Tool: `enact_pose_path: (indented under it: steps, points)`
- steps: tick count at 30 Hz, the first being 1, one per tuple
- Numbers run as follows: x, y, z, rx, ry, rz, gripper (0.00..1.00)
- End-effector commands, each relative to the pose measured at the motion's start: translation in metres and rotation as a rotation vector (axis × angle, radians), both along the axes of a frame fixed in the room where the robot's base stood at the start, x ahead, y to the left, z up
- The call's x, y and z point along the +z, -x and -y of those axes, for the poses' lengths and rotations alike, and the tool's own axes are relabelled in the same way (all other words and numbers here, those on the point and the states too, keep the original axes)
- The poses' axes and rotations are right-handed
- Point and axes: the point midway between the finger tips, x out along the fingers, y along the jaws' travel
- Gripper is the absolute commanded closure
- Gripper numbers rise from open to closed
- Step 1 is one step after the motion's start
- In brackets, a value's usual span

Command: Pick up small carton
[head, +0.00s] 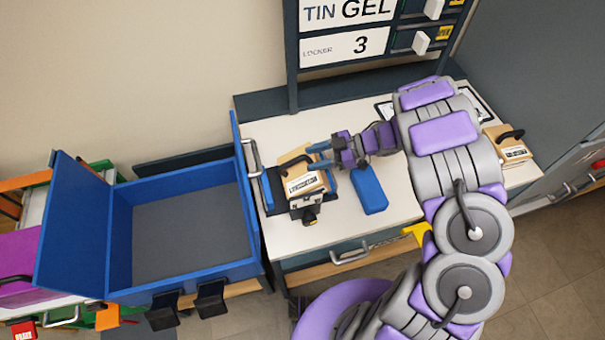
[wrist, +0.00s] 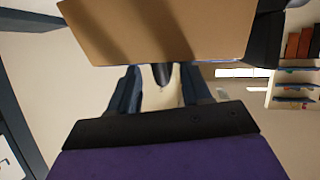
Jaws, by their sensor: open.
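A small brown carton (head: 311,191) with a white label and a black handle sits on the white worktop, left of my arm, on or against a dark holder. In the wrist view a brown carton face (wrist: 155,30) fills the top of the picture. My gripper (head: 321,156) is open at the carton's upper right side. In the wrist view its two dark blue fingers (wrist: 160,92) stand apart below the carton's edge, with a dark piece, perhaps the handle, showing between them. I cannot tell whether the fingers touch the carton.
A blue block (head: 369,190) lies right of the carton. A large open blue bin (head: 190,283) stands to the left. Another brown carton (head: 512,152) with a black handle sits at the right. Labelled lockers (head: 345,45) rise behind. The worktop's front (head: 320,236) is clear.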

Motion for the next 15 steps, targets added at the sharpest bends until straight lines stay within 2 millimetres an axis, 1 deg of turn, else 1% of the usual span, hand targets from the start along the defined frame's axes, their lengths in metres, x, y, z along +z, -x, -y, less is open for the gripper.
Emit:
enact_pose_path:
  steps: [1,3,6,15]
  points:
    - [-0.007,0.0,-0.008,0.004,-0.002,-0.002,0.52]
    - [-0.009,0.001,-0.016,0.003,-0.002,-0.001,0.52]
    - [-0.012,0.001,-0.023,0.002,-0.001,-0.002,0.52]
    - [-0.012,0.001,-0.026,-0.001,0.0,-0.001,0.52]
